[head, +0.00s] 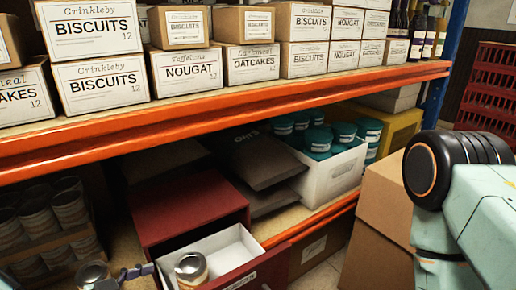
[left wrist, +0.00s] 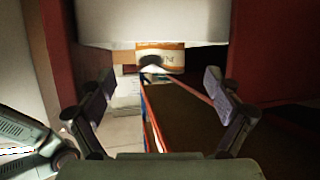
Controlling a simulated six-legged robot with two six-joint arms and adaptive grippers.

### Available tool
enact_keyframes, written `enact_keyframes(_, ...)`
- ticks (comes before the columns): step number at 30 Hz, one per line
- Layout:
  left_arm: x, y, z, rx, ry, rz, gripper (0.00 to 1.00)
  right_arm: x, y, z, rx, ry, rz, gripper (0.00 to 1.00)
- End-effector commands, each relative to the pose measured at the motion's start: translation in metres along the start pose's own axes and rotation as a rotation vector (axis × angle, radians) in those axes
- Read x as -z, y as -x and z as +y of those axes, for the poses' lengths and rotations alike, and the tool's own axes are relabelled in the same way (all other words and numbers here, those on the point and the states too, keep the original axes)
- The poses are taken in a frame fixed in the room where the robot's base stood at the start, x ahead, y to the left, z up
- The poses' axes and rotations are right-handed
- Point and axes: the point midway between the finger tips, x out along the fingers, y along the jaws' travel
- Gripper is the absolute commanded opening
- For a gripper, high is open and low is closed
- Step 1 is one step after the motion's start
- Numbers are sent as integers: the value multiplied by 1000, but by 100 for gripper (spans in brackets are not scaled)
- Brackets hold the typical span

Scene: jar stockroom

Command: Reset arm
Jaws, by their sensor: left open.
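My left gripper (left wrist: 158,86) is open in the left wrist view, with its two fingers wide apart and nothing between them. In the head view, part of it (head: 138,271) shows at the bottom left, just left of a white tray. A jar with a metal lid (head: 190,266) stands in the white tray (head: 240,243), apart from the gripper. In the left wrist view, a jar with an orange and white label (left wrist: 160,57) shows beyond the fingers, partly hidden by a pale surface above. My right arm's pale green link fills the right of the head view; its gripper is out of view.
An orange-edged shelf (head: 230,102) holds several cartons above. Below are a red box (head: 190,212), dark packets (head: 262,160) and a white crate (head: 330,178) of teal-lidded jars. Several tins (head: 40,220) stand at left. A cardboard box (head: 385,205) stands right.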

Motion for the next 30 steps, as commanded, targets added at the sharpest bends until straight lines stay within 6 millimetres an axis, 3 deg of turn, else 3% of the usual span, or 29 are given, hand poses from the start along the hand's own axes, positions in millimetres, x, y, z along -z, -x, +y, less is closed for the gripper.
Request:
enact_keyframes(23,-2,-74,0,-2,-4,-1,91,0,-46,0,0,0,0,40)
enact_keyframes(28,-15,-87,0,0,2,-2,91,0,-57,0,0,0,0,40)
enact_keyframes(30,1,-81,0,2,0,3,91,0,-47,0,0,0,-1,40)
